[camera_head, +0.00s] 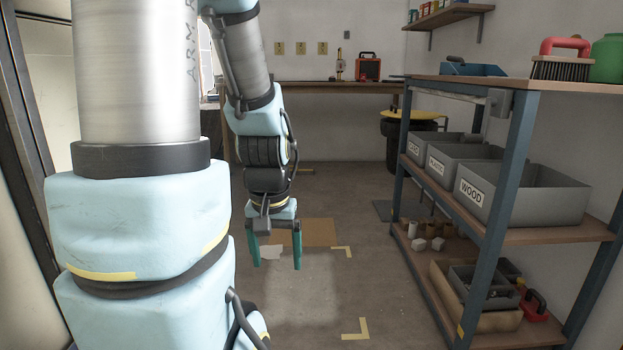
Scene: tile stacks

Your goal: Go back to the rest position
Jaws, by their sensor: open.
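My gripper (276,258) hangs pointing down near the middle of the view. Its two green fingers are spread apart with nothing between them. It is above the open floor, to the left of the shelf rack. My light blue and grey arm reaches up from it and out of the top of the view. No tile stacks can be made out in this view.
A shelf rack (508,190) stands at the right, with grey bins, one labelled WOOD (535,205). A brush (562,62) lies on its top. A workbench (310,88) and a dark bin (393,145) are at the back. The concrete floor (330,290) is mostly clear.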

